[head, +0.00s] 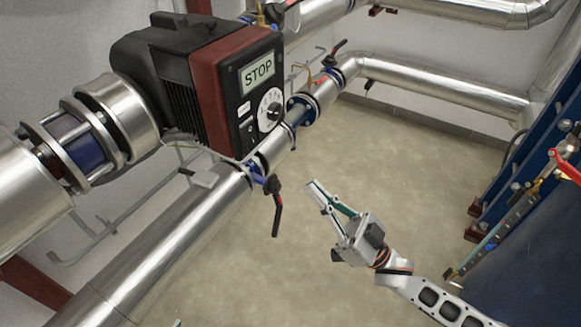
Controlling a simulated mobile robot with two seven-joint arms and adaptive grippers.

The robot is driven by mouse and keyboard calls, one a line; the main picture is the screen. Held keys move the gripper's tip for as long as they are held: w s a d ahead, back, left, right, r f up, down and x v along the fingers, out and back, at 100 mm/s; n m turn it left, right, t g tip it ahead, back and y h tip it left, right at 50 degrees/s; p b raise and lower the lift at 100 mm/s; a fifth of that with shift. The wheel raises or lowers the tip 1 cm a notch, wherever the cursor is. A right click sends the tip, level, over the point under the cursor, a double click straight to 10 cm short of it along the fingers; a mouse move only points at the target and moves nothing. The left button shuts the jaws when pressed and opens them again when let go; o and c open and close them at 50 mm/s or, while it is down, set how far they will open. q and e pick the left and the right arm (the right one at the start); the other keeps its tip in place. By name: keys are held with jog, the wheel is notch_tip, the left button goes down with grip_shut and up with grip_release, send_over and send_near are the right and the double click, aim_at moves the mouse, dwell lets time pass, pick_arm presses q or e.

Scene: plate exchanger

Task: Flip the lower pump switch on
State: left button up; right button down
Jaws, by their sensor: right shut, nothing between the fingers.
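The pump (222,85) is a red and black unit on the silver pipework, left of centre. Its dark front panel has a display reading STOP, a round white dial (270,109) and a small switch (250,127) at the panel's lower left. The switch's position is too small to tell. My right gripper (318,190) is shut and empty, below and right of the panel. It points up and left over the floor, apart from the pump. Only a tiny tip, seemingly of my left gripper (177,323), shows at the bottom edge.
A valve with a dark lever (277,212) hangs between my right gripper and the lower pipe (185,245). Another valve handle (338,47) stands above right of the pump. A blue plate exchanger (535,240) fills the right side. The floor (405,160) between is clear.

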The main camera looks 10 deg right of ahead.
jog(key=x, duration=0.4)
jog(key=f+x, duration=0.1)
jog(key=x, duration=0.2)
jog(key=w+a+f+x, duration=0.1)
jog(key=x, duration=0.3)
jog(key=shift+w+a+r, duration=0.1)
jog(key=shift+a+r, duration=0.1)
jog(key=shift+a, duration=0.1)
jog(key=shift+w+a, duration=0.15)
jog(key=shift+a, duration=0.15)
jog(key=shift+w+a+f+b, duration=0.25)
jog(key=shift+f+b, duration=0.15)
jog(key=shift+b, duration=0.3)
jog(key=shift+r+t+y, duration=0.3)
jog(key=shift+r, duration=0.15)
jog(key=shift+s+d+f, duration=0.15)
jog(key=shift+d+f, duration=0.1)
jog(key=shift+d, duration=0.05)
pick_arm(q)
jog(key=shift+s+d+b, duration=0.35)
jog(key=shift+d+b, duration=0.05)
jog(key=shift+d, duration=0.25)
jog(key=shift+s+d+b, duration=0.35)
jog(key=shift+d+b, duration=0.05)
jog(key=shift+d, duration=0.2)
pick_arm(e)
send_near(254, 138)
jog(key=v, duration=0.7)
